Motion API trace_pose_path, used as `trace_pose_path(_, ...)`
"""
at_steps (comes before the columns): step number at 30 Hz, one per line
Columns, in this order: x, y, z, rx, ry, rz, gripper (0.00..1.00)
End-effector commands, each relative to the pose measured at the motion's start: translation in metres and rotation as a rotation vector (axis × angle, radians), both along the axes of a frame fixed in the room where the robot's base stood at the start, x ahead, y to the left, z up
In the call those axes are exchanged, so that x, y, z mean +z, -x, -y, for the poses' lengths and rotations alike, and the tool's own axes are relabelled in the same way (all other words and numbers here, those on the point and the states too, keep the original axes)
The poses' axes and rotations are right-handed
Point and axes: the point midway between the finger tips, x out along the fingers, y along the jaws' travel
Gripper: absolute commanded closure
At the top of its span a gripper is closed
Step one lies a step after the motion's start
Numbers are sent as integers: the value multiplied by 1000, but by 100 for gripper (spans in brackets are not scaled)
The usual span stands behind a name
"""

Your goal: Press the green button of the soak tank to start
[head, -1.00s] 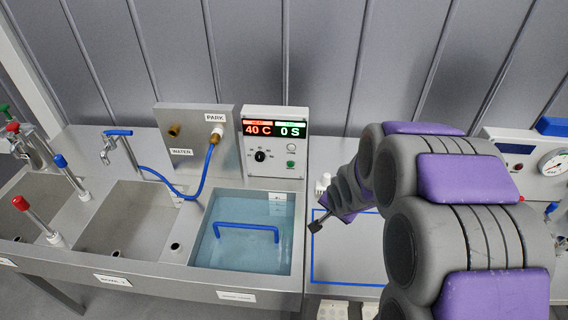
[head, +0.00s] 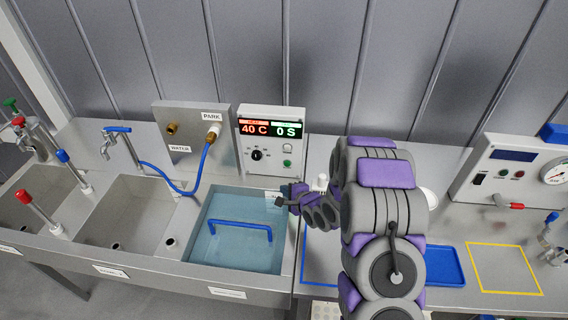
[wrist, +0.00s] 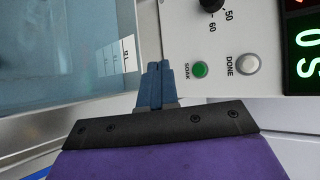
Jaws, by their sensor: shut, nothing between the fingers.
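The soak tank (head: 204,250) holds clear water and a blue handle-shaped bar (head: 240,225). Its white control panel (head: 246,140) stands behind it, with displays reading 40 C and 0 S. The green button (head: 287,163) is at the panel's lower right; in the wrist view the green button (wrist: 199,69) is labelled SOAK. My gripper (head: 279,201) is over the tank's right back corner, in front of and below the button. In the wrist view my gripper (wrist: 157,66) has its fingers shut together and empty, beside the green button and apart from it in the picture.
A white DONE button (wrist: 248,63) and a black dial (head: 257,155) sit close to the green one. A blue hose (head: 200,172) runs from the PARK fitting to the left. A blue tray (head: 445,266) and a yellow outline (head: 503,270) are at right.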

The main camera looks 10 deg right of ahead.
Motion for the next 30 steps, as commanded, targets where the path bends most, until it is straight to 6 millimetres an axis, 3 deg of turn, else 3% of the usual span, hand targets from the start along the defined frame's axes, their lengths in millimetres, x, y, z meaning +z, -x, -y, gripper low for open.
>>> trace_pose_path(17, -2, -4, -2, -8, -44, 10, 100)
trace_pose_path(30, -2, -52, 14, -7, -42, 12, 100)
